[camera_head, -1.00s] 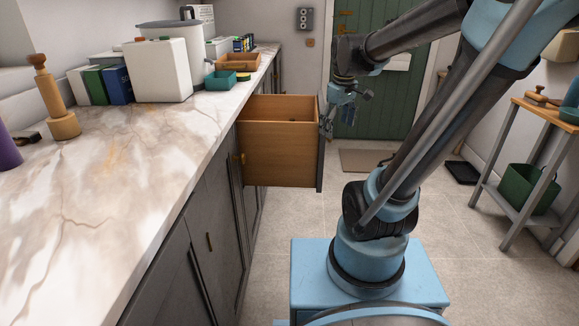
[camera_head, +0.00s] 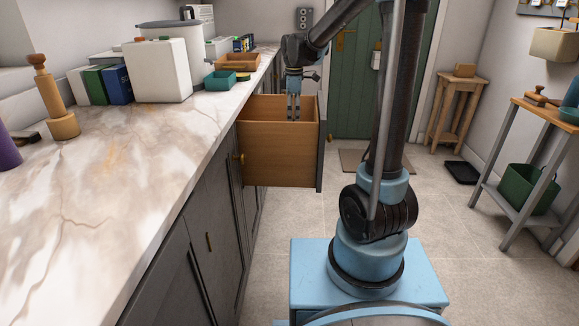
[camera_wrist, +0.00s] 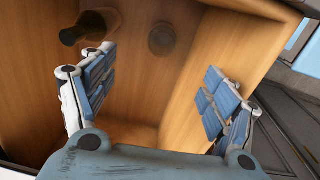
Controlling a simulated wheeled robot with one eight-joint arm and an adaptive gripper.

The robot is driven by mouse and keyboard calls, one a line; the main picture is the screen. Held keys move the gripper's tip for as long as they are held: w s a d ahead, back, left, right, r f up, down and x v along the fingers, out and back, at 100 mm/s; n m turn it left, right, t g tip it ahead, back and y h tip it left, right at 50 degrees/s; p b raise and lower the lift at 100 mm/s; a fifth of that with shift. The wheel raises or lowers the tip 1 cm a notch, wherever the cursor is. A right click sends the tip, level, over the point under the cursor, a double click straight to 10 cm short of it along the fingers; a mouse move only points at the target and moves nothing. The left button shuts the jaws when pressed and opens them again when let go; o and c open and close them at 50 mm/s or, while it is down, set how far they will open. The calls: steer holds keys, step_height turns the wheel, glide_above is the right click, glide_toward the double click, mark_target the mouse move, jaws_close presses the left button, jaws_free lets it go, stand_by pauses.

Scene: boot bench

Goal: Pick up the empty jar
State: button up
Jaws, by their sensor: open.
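My gripper (camera_head: 293,114) points down into the open wooden drawer (camera_head: 278,155), its fingertips partly behind the drawer's side wall. In the wrist view my gripper (camera_wrist: 155,92) is open, with two blue-padded fingers wide apart and nothing between them. A small round see-through jar (camera_wrist: 162,39) stands on the drawer floor, beyond the fingers near the top middle. It looks empty and apart from both fingers. The drawer walls hide it in the head view.
A dark brown container (camera_wrist: 85,29) lies or stands left of the jar, near the left finger; its kind is unclear. The drawer's walls are close around the gripper.

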steer(key=shift+n, duration=0.5)
steer(key=f, duration=0.6)
steer(key=a+f, duration=0.1)
steer(key=f, duration=1.1)
steer(key=shift+a+f, duration=0.2)
steer(key=shift+f, duration=0.05)
steer(key=c, duration=1.3)
